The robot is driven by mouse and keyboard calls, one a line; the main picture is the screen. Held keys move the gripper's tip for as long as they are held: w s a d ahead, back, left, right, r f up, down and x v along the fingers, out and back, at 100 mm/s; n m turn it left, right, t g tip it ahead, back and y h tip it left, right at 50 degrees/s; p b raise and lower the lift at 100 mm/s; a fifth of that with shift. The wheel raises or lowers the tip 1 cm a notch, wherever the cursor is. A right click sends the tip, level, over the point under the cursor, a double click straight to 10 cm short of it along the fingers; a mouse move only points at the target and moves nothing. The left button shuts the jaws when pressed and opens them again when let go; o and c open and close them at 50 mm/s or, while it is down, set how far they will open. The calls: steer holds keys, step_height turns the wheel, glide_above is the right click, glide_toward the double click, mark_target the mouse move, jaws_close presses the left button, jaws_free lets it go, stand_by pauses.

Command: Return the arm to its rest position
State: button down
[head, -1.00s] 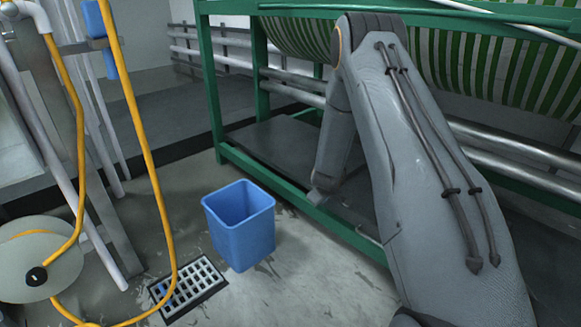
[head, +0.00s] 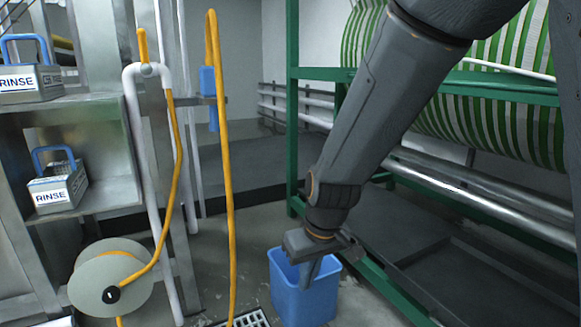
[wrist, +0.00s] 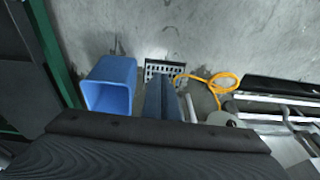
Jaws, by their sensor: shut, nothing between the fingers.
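My arm reaches down from the top right in the head view, with my gripper (head: 309,272) at its lower end. The gripper points down in front of the blue bucket's rim in the picture. In the wrist view my gripper's fingers (wrist: 168,102) are together with nothing between them. The blue bucket (head: 303,305) stands on the floor, partly hidden by my gripper. In the wrist view the bucket (wrist: 113,73) is left of the fingers, apart from them, and its visible inside looks empty.
A green frame (head: 292,120) with striped webbing stands at right. A yellow hose (head: 227,200) hangs beside a reel (head: 110,278). RINSE caddies (head: 60,187) sit on steel shelves at left. A floor drain (wrist: 160,72) lies beyond the fingers; the concrete there is open.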

steer(key=s+r+g+h, duration=0.1)
steer(key=s+r, duration=0.1)
steer(key=s, duration=0.7)
steer(key=s+r+g, duration=0.1)
steer(key=s+r, duration=0.2)
steer(key=s, duration=0.7)
steer(key=d+r+m+p, duration=0.5)
steer(key=d+r+p, duration=1)
steer(key=r+p, duration=0.4)
steer(key=shift+d+r+h+p, duration=0.25)
steer(key=shift+d+h+p, duration=0.1)
steer(key=shift+p, duration=2.5)
steer(key=shift+s, duration=0.1)
